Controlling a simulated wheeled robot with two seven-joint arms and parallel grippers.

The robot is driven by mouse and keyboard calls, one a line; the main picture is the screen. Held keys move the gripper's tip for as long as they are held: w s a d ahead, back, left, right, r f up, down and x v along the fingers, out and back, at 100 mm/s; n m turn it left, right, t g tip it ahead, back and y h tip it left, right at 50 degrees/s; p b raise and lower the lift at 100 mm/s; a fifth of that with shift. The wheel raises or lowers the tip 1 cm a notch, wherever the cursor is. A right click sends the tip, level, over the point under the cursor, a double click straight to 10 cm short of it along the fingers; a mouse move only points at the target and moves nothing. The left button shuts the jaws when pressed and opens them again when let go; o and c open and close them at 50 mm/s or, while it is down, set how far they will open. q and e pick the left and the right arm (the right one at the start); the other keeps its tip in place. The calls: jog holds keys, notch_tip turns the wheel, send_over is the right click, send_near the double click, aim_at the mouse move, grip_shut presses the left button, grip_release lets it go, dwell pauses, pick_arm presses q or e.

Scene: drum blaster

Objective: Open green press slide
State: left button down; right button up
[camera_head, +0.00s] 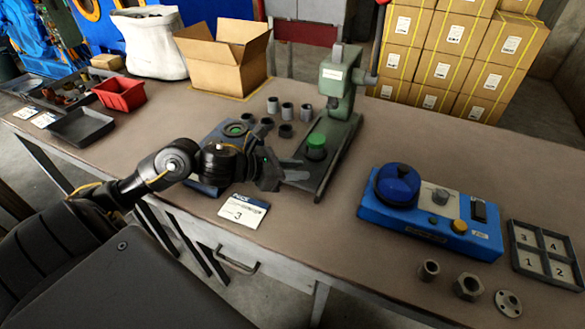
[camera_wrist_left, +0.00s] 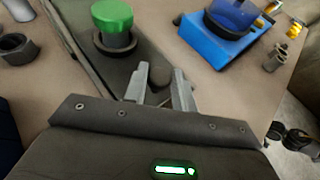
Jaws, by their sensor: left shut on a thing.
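The green press (camera_head: 338,85) stands upright on its long dark base, with a lever at its upper right. A green cylinder (camera_head: 316,141) sits in a dark ring on the base, and it also shows in the left wrist view (camera_wrist_left: 112,15). My left gripper (camera_head: 298,172) is at the near end of the press base, below the green cylinder and apart from it. In the left wrist view its two fingers (camera_wrist_left: 163,80) are shut on a dark rounded knob of the press slide, which they partly hide. My right gripper is not in view.
A blue device with a blue dome (camera_head: 397,185) stands to the right. Several grey rings (camera_head: 287,111) stand left of the press, near a dark blue fixture (camera_head: 228,138). A numbered tray (camera_head: 547,253) lies far right.

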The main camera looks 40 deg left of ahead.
pick_arm(q)
jog(key=shift+w+a, duration=0.1)
jog(key=shift+w, duration=0.2)
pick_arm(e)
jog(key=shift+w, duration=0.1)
pick_arm(q)
jog(key=c, duration=1.1)
grip_release()
jog(key=shift+c, duration=0.2)
jog(key=shift+s, duration=0.1)
jog(key=shift+s+a, duration=0.2)
jog(key=shift+s, duration=0.05)
jog(key=b+v, duration=0.1)
jog(key=v, duration=0.4)
jog(key=shift+v, duration=2.5)
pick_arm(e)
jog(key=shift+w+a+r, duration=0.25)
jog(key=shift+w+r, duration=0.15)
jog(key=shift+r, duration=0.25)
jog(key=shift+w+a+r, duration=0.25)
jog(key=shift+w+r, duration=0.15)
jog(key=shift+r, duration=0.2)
pick_arm(q)
jog(key=shift+r, duration=0.2)
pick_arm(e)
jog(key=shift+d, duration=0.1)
